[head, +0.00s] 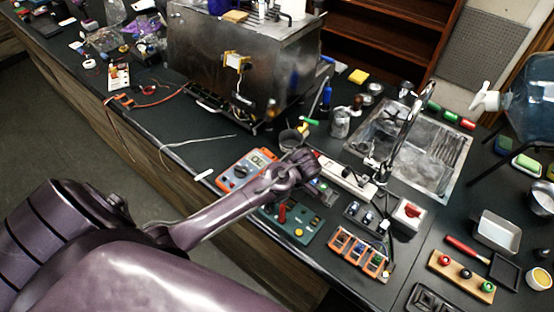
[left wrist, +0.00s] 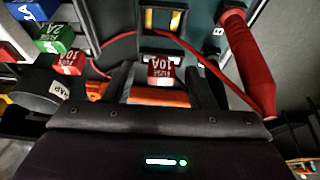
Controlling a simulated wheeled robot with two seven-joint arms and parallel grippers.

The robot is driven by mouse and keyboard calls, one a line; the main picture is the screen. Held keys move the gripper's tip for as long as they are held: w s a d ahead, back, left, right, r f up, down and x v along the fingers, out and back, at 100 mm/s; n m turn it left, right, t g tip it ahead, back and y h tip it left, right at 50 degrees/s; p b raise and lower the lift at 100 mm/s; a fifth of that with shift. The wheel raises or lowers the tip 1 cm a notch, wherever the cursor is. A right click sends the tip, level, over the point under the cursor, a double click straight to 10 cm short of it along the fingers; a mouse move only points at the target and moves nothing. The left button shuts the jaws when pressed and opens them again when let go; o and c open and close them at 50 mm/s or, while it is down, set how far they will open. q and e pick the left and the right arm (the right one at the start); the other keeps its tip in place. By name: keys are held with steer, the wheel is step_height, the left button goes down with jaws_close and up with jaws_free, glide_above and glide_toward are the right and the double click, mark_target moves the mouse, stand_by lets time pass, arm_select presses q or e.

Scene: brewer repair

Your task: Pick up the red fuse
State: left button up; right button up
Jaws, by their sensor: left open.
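The red fuse (left wrist: 160,73), with a white 10A label, shows in the left wrist view. My left gripper (left wrist: 158,80) is open, with one dark finger on each side of this fuse. I cannot tell whether the fingers touch it. In the head view my left gripper (head: 300,165) is over the counter by the orange multimeter (head: 241,170), and I cannot make out this fuse there. Another red fuse-labelled block (left wrist: 69,63) and a green 2A fuse (left wrist: 53,38) are at the left of the wrist view. My right gripper is not in view.
A red handle (left wrist: 247,62) is close on the right in the wrist view, with a red wire near the fuse. In the head view, a green board (head: 303,231), a white power strip (head: 345,178) and an orange rack (head: 345,246) crowd the counter. A sink (head: 440,150) lies behind.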

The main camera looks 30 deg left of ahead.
arm_select(q)
steer(key=shift+f, duration=0.1)
steer(key=shift+c, duration=0.3)
steer(key=c, duration=0.8)
steer(key=shift+c, duration=0.2)
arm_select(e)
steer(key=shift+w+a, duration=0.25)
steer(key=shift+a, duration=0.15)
